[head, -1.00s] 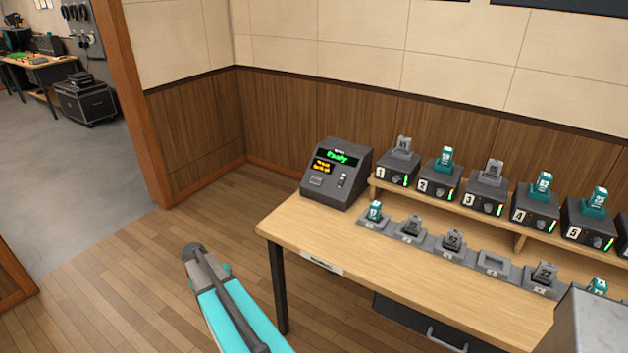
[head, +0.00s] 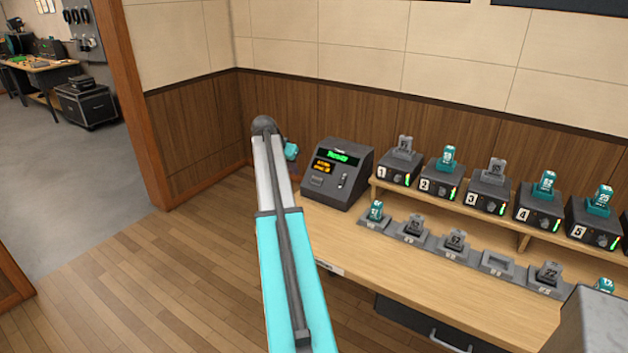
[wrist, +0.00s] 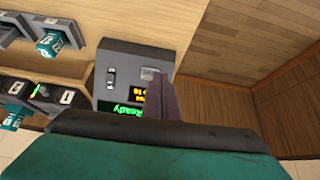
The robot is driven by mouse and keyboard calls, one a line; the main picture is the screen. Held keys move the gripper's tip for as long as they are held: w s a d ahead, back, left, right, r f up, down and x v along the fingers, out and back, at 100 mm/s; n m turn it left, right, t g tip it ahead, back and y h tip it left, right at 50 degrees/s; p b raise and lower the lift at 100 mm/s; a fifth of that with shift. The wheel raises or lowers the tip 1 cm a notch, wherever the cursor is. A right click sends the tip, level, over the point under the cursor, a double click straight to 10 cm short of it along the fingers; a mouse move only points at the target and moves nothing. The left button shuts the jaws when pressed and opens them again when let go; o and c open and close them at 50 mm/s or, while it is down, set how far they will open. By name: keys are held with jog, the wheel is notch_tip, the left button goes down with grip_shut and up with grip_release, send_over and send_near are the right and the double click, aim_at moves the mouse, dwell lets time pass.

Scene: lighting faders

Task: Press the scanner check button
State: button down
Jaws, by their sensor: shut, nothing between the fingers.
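The scanner (head: 338,175) is a dark sloped console at the table's left end. It has a green "Ready" display, an orange text panel, a grey rectangular button (head: 317,180) and small controls at the right. In the wrist view the scanner (wrist: 128,62) shows upside down, with the grey button (wrist: 150,73) at its upper right. My gripper (wrist: 163,82) is shut and empty, its fingertips appearing right by the button's edge. I cannot tell whether they touch. In the head view my arm is left of the scanner, and the fingers cannot be made out.
A wooden table (head: 420,262) carries a row of grey cradles, some holding small teal or grey units. A raised shelf behind holds numbered dark chargers (head: 398,169). A grey box (head: 595,325) stands at the lower right. Wood-panelled walls meet behind the scanner.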

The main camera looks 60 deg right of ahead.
jog(key=shift+m, duration=0.3)
jog(key=s+d+r, duration=0.2)
jog(key=shift+d+r, duration=0.25)
jog(key=shift+r, duration=0.05)
jog(key=shift+f, duration=0.1)
jog(key=p, duration=0.3)
send_near(317, 181)
jog(key=x, duration=0.5)
jog(key=shift+w+d+f, duration=0.1)
jog(key=shift+w+f, duration=0.05)
jog(key=shift+f, duration=0.2)
jog(key=shift+d+f, duration=0.15)
jog(key=shift+f, duration=0.05)
